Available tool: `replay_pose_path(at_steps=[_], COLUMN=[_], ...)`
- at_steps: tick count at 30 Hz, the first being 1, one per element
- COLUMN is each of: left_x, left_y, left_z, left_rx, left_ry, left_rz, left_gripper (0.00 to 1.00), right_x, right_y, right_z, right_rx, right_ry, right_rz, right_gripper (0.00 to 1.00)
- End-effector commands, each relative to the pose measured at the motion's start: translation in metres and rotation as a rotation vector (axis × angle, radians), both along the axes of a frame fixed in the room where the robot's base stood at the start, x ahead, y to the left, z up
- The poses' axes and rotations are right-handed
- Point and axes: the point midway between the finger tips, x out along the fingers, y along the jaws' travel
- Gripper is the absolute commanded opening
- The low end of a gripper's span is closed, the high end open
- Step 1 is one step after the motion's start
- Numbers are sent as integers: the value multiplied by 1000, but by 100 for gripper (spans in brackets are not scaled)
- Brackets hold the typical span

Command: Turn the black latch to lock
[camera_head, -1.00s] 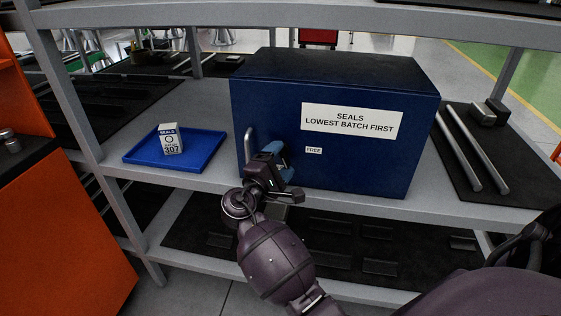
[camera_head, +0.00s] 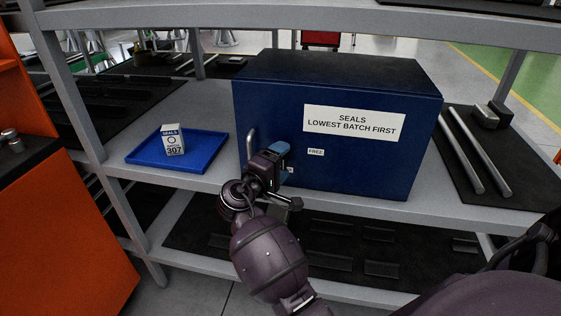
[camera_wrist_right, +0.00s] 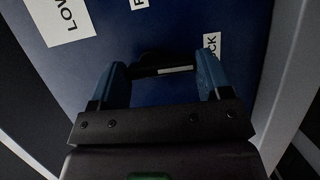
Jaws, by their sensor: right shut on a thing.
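The blue cabinet (camera_head: 330,100) stands on the shelf with its front toward me. It carries a white "SEALS LOWEST BATCH FIRST" sign and a small "FREE" label (camera_head: 315,152). My right gripper (camera_head: 278,158) is at the lower left of that front, beside the metal handle (camera_head: 250,148). In the right wrist view, the blue fingers of my right gripper (camera_wrist_right: 163,75) are closed on the black latch (camera_wrist_right: 165,68), which spans between them. A label ending in "OCK" (camera_wrist_right: 211,45) shows by the right finger. The gripper hides the latch in the head view. My left gripper is out of view.
A blue tray (camera_head: 150,158) with a small white seals box (camera_head: 173,140) lies left of the cabinet. Two metal rods (camera_head: 462,148) lie on a dark mat to the right. Grey shelf posts and an orange cabinet (camera_head: 75,220) flank the left side.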

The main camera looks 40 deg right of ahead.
Motion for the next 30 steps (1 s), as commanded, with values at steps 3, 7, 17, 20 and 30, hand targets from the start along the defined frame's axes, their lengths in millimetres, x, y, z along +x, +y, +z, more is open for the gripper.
replay_pose_path(at_steps=[3,7,17,20,30], left_x=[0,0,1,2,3], left_y=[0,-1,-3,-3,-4], left_z=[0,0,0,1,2], left_rx=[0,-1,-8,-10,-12], left_ry=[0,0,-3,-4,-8], left_rz=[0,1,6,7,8], left_gripper=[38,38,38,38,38], right_x=[0,0,0,0,0], right_y=[0,0,0,0,-4], right_z=[0,0,0,0,0], right_rx=[2,2,0,0,0], right_ry=[-3,-3,-1,-1,-1], right_rz=[0,0,0,0,1], right_gripper=[48,82,97,97,97])
